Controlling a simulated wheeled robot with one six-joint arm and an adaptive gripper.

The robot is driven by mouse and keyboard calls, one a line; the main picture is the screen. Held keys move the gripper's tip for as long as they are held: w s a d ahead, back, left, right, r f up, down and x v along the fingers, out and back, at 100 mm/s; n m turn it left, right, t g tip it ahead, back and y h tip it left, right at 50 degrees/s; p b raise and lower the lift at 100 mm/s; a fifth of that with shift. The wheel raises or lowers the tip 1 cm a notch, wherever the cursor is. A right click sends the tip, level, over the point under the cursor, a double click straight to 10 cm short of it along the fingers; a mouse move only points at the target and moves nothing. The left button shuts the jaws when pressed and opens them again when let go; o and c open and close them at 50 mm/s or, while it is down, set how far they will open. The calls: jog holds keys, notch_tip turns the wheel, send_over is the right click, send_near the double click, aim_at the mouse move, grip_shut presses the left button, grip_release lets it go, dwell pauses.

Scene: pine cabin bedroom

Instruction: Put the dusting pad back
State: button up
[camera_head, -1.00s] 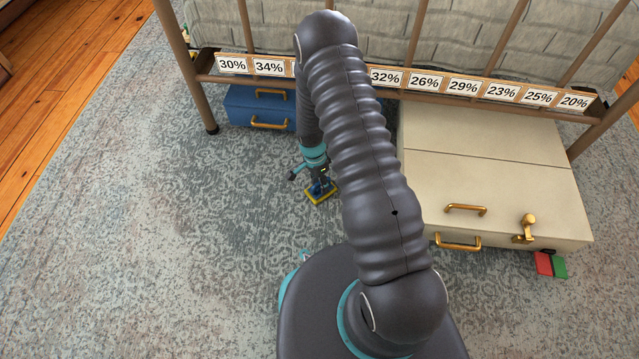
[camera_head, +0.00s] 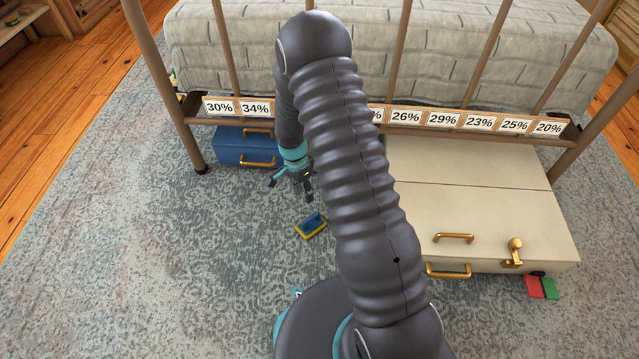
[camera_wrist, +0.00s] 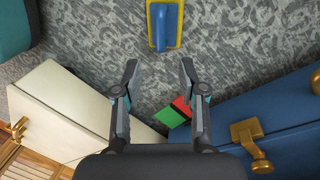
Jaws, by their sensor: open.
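The dusting pad (camera_head: 311,226), which I take to be the yellow-edged block with a blue handle, lies on the grey rug. It also shows at the top of the wrist view (camera_wrist: 166,24), cut off by the frame edge. My gripper (camera_head: 291,189) is above the rug, up and left of the pad in the head view, apart from it. In the wrist view my gripper (camera_wrist: 159,64) has its fingers spread with nothing between them; the pad lies beyond the fingertips.
A blue case (camera_head: 230,147) and a large cream case (camera_head: 500,220), both with brass handles, stand by the bed rail (camera_head: 440,133) with percent labels. A red-and-green piece (camera_head: 541,287) lies by the cream case. Open rug (camera_head: 130,250) spreads left.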

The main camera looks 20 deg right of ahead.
jog(key=s+r+n+t, duration=0.2)
jog(key=s+r+n, duration=0.1)
jog(key=r, duration=1.1)
jog(key=s+r+n+t, duration=0.2)
jog(key=r+n, duration=0.1)
jog(key=r, duration=1)
jog(key=s+r+n+t, duration=0.1)
jog(key=s+r+n, duration=0.2)
jog(key=s+r, duration=0.4)
jog(key=s+d+r+n+t, duration=0.1)
jog(key=s+r+n, duration=0.3)
jog(key=s, duration=0.9)
jog(key=shift+s+r+t+y, duration=0.4)
jog(key=shift+r+t, duration=0.4)
jog(key=shift+r, duration=1)
